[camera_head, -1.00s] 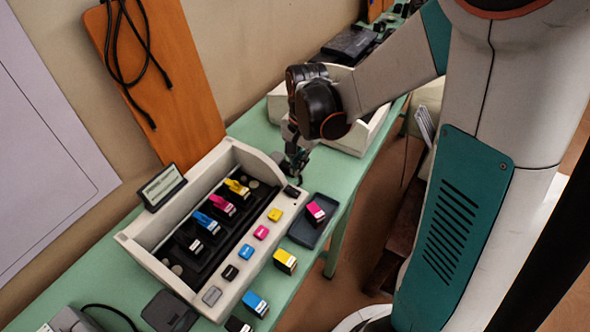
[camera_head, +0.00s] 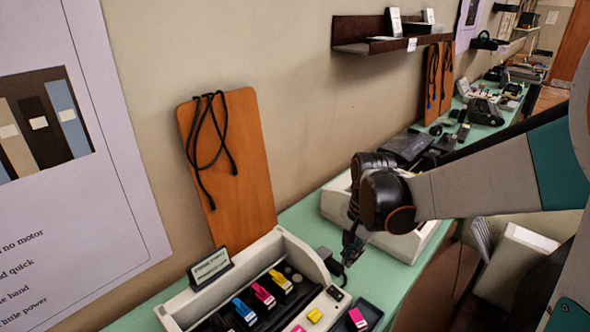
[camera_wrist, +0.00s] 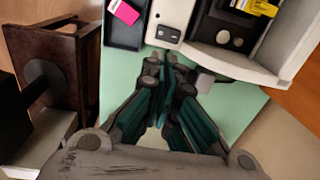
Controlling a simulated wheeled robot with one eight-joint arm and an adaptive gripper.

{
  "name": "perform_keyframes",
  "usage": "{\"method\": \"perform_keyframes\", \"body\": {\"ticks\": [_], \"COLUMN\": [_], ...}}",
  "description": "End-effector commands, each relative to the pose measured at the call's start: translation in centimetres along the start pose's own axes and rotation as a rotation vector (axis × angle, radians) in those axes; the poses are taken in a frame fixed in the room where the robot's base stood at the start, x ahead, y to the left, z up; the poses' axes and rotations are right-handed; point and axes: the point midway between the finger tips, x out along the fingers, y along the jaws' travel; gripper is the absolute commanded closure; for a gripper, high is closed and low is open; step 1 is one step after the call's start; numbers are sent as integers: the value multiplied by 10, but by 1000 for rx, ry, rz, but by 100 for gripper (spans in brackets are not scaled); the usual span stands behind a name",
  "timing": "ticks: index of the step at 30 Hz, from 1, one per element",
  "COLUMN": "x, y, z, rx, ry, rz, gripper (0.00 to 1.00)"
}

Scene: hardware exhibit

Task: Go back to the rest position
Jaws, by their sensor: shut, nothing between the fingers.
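My gripper (camera_head: 347,260) is shut and empty in the head view, just past the right end of the white printer tray. In the wrist view my gripper (camera_wrist: 168,62) points at the green table, its fingertips together near the tray's end wall. My arm reaches in from the right edge of the head view. The white tray (camera_head: 303,251) holds blue, magenta and yellow cartridges in a dark carriage, and its lower part is cut off by the frame. A small dark tray (camera_head: 372,311) with a magenta cartridge (camera_head: 357,318) sits beside it.
An orange board (camera_head: 247,165) with a black cable leans on the wall. A dark wall shelf (camera_head: 350,40) is above. A white box (camera_head: 330,205) stands behind my gripper on the green table (camera_head: 402,273). Dark devices lie farther back. A brown wooden stand (camera_wrist: 45,60) shows in the wrist view.

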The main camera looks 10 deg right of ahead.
Motion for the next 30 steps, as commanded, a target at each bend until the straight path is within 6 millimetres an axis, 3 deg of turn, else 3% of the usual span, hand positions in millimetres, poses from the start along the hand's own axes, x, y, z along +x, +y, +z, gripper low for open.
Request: {"method": "perform_keyframes", "body": {"ticks": [5, 18, 30], "x": [-17, -85, -109], "y": [5, 39, 73], "z": [10, 62, 102], "rx": [-71, -490, -839], "ry": [32, 252, 482], "rz": [-29, -164, -225], "gripper": [100, 100, 100]}}
